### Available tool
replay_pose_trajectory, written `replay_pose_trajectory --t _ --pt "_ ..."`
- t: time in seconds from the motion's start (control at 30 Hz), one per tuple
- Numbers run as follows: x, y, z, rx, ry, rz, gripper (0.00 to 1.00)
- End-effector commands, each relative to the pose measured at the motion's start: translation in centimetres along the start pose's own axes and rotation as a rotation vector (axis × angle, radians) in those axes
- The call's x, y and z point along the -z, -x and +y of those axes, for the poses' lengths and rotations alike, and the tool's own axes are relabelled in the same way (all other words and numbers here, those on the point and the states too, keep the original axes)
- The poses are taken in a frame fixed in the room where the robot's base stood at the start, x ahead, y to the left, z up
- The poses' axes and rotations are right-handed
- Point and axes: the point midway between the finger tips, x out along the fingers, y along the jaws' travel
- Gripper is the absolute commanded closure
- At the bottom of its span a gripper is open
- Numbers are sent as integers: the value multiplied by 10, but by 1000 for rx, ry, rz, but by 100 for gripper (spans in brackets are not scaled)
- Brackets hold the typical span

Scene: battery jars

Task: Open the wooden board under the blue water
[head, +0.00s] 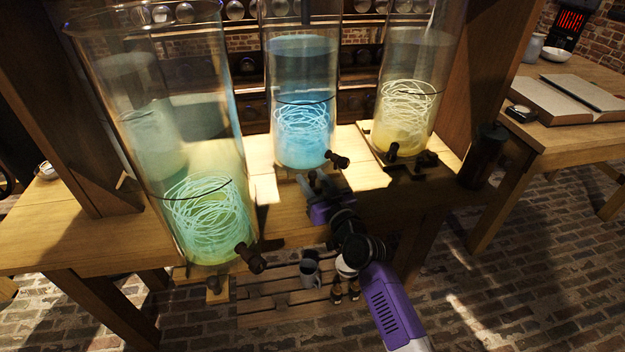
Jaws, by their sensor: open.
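The tall glass jar with blue water (302,95) stands in the middle of the wooden bench, with pale coiled strands inside and a dark tap (337,160) at its lower right. My gripper (318,182) is open just below and in front of this jar's base, close to the bench's front edge. The gripper hides part of that edge, so the wooden board under the blue water cannot be made out clearly. I cannot tell whether the fingers touch it.
A jar with green water (205,215) stands at the left, with a small wooden piece (215,290) jutting out below it. A jar with yellow water (405,100) stands at the right. A slatted crate (265,300) with mugs is below the bench. A side table (575,140) stands right.

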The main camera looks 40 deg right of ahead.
Motion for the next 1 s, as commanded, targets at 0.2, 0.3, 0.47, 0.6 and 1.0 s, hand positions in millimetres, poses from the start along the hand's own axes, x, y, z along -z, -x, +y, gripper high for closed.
replay_pose_trajectory --t 0.2,0.3,0.47,0.6,1.0 --pt "0 0 0 0 0 0 90" --pt "0 0 0 0 0 0 100" --pt "0 0 0 0 0 0 100" --pt "0 0 0 0 -1 0 100" --pt "0 0 1 -1 -1 0 100"
